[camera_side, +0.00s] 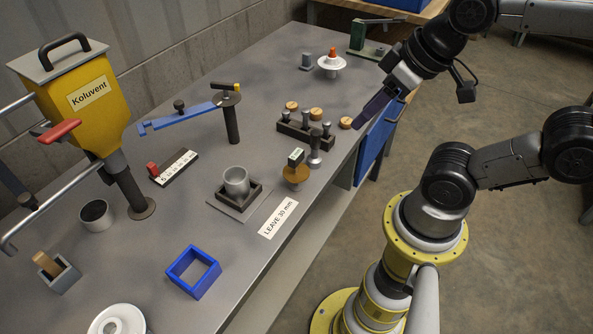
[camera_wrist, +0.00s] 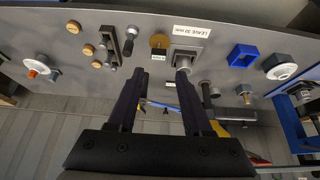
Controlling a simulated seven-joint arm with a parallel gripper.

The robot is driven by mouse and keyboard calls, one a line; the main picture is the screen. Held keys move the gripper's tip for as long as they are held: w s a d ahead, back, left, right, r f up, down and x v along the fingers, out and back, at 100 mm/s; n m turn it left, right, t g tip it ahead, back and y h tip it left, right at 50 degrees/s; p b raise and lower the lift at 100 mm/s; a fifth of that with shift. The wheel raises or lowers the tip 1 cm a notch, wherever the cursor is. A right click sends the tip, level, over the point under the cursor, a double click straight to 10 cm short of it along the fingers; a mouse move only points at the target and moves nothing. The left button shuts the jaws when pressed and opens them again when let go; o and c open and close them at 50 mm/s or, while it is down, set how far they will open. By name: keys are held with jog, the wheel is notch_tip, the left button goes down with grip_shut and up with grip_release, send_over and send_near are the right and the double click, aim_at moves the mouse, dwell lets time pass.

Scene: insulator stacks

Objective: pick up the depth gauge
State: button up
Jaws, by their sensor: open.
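My gripper (camera_side: 365,121) is open and empty above the table's right edge, apart from the objects below. Its fingers also show in the wrist view (camera_wrist: 159,76). No item is plainly marked as the depth gauge. One candidate is a brown disc piece with a small green-and-white tag (camera_side: 295,173), beside the LEAVE 30 mm label; it also shows in the wrist view (camera_wrist: 159,41). Another is a dark bar with a white numbered scale and red block (camera_side: 174,168), left of the grey cup (camera_side: 236,181). The cup stands in a dark square holder.

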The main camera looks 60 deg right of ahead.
jog(key=shift+o, duration=0.8)
jog(key=n+g, duration=0.5)
jog(key=n, duration=1.3)
send_over(296, 165)
jog(key=w+d, duration=0.1)
jog(key=d, duration=0.1)
notch_tip(296, 165, down, 6)
jog(key=f, duration=0.1)
jog(key=shift+g, duration=0.3)
notch_tip(296, 165, down, 9)
jog(key=shift+w, duration=0.1)
jog(key=shift+a+f, duration=0.15)
jog(key=shift+f, duration=2.7)
